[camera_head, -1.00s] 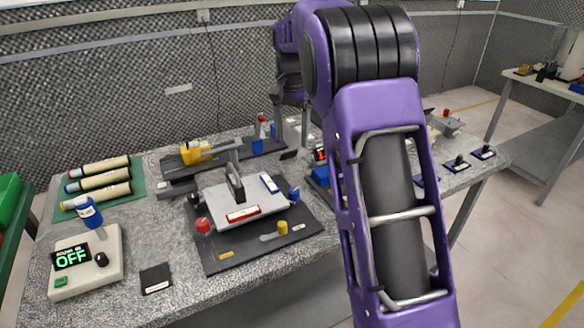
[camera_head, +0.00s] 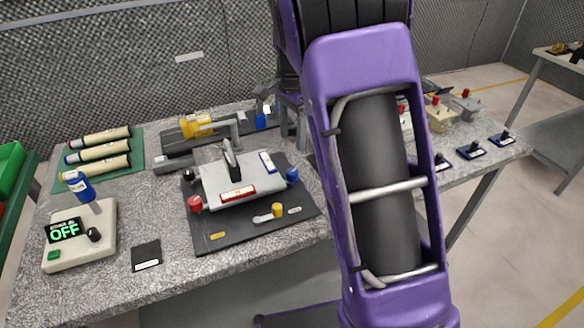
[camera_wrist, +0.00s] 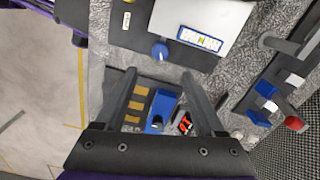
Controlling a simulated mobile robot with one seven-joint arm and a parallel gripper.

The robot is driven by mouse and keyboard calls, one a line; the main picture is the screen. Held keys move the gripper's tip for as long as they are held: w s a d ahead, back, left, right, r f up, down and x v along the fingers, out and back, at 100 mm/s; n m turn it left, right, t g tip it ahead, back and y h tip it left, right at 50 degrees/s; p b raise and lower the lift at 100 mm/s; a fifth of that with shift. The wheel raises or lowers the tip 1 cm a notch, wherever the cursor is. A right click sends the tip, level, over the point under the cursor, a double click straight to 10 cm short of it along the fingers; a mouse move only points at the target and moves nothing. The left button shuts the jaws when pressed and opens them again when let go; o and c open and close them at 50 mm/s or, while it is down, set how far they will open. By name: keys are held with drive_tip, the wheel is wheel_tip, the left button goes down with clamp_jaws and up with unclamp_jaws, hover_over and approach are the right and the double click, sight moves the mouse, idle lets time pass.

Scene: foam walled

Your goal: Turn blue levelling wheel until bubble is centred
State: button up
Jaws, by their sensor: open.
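A grey levelling plate (camera_head: 215,188) stands on a dark base (camera_head: 225,228) on the table. The blue levelling wheel (camera_head: 292,174) is at its right corner; in the wrist view the blue wheel (camera_wrist: 159,52) lies just beyond my fingertips. A blue-framed bubble vial (camera_head: 267,162) is on the plate near that wheel. In the wrist view the vial (camera_wrist: 200,39) shows a small yellow-green window; the bubble is too small to place. My gripper (camera_wrist: 159,76) is open and empty, its fingers apart and short of the wheel. My arm hides it in the head view.
The plate also carries a red-framed vial (camera_head: 237,193) and a dark upright handle (camera_head: 232,163). Red (camera_head: 195,203) and yellow (camera_head: 277,210) knobs are close by.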

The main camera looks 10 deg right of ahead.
sight(292, 172)
wheel_tip(292, 172, down, 11)
drive_tip(key=shift+f+b, duration=0.15)
drive_tip(key=shift+b, duration=0.2)
clamp_jaws()
